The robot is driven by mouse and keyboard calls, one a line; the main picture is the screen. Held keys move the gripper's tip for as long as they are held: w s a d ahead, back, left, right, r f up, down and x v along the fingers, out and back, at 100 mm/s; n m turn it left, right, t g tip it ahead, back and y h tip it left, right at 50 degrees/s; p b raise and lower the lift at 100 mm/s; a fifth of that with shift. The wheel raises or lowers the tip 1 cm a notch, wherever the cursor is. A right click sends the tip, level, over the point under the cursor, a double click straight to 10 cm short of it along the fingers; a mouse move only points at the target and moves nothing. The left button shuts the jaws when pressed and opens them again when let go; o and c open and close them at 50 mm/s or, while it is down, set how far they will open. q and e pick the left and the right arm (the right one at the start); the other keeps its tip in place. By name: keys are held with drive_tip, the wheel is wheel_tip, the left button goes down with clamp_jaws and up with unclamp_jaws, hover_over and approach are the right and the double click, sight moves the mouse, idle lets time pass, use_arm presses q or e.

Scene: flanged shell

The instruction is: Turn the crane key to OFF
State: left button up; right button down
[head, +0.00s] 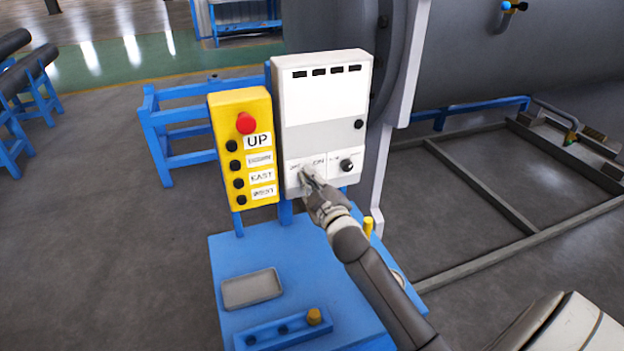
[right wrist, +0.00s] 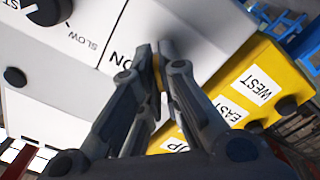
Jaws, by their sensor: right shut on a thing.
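The white control box (head: 322,110) stands upright on the blue stand, and its lower panel carries the crane key switch with an ON label (head: 318,161). My right gripper (head: 309,175) reaches up to this panel from the lower right, its fingertips at the switch beside the label. In the right wrist view its two fingers (right wrist: 160,50) are closed together against the white panel, next to the ON label (right wrist: 118,59). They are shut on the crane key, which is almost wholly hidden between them. I cannot tell the key's angle. My left gripper is not in view.
A yellow button box (head: 227,125) with a red button (head: 246,123) stands close left of the white box. A black knob (head: 347,165) sits right of the switch. The blue stand (head: 225,260) bears a grey tray (head: 252,303). A large grey cylinder (head: 480,50) is behind.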

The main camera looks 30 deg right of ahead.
drive_tip(key=c, duration=1.6)
unclamp_jaws()
drive_tip(key=shift+c, duration=0.2)
drive_tip(key=v, duration=1.2)
drive_tip(key=shift+f, duration=0.1)
